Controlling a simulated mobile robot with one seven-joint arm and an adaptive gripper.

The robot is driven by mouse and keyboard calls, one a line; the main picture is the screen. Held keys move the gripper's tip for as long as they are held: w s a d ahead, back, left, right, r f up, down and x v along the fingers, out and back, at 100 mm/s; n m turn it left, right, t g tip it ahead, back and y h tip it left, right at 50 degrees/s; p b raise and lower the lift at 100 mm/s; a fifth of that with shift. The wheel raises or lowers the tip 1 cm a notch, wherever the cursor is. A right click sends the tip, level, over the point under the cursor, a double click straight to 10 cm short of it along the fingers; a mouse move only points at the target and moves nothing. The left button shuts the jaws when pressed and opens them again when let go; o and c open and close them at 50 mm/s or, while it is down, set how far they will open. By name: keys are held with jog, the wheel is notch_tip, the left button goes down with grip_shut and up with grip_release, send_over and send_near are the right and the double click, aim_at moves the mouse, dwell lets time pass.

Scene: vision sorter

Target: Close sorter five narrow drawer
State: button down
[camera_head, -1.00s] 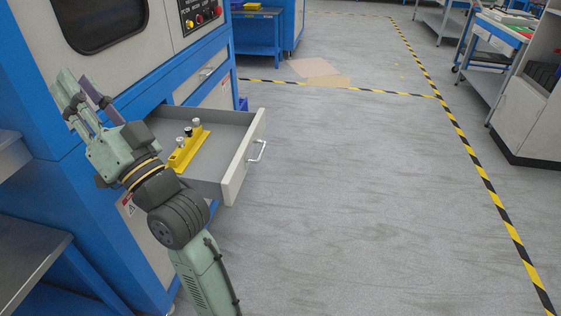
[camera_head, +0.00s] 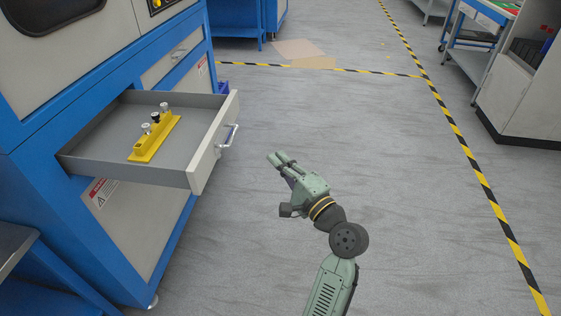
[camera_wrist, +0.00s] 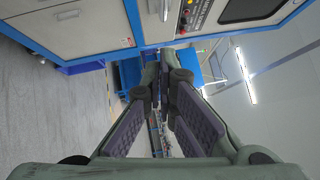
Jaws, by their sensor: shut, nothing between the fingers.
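The narrow drawer (camera_head: 205,150) is pulled out of the blue and grey sorter cabinet (camera_head: 95,90). Its pale front carries a silver handle (camera_head: 229,136). A yellow block with several small knobs (camera_head: 155,138) lies inside the drawer. My gripper (camera_head: 278,158) is shut and empty, to the right of the drawer front and apart from it. In the wrist view its dark-padded fingers (camera_wrist: 165,85) fill the middle, and a handle (camera_wrist: 164,10) shows at the top edge.
A second drawer front (camera_head: 171,62) is flush in the cabinet behind the open one. Grey floor is clear to the right, up to a yellow-black tape line (camera_head: 465,150). A grey workstation (camera_head: 525,85) stands at the far right.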

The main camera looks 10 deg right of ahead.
jog(key=w+a+r+p, duration=0.1)
jog(key=w+a+p, duration=0.1)
jog(key=w+a, duration=0.4)
jog(key=shift+w+a+r+p, duration=0.2)
jog(key=shift+r+p, duration=0.1)
jog(key=shift+p, duration=0.05)
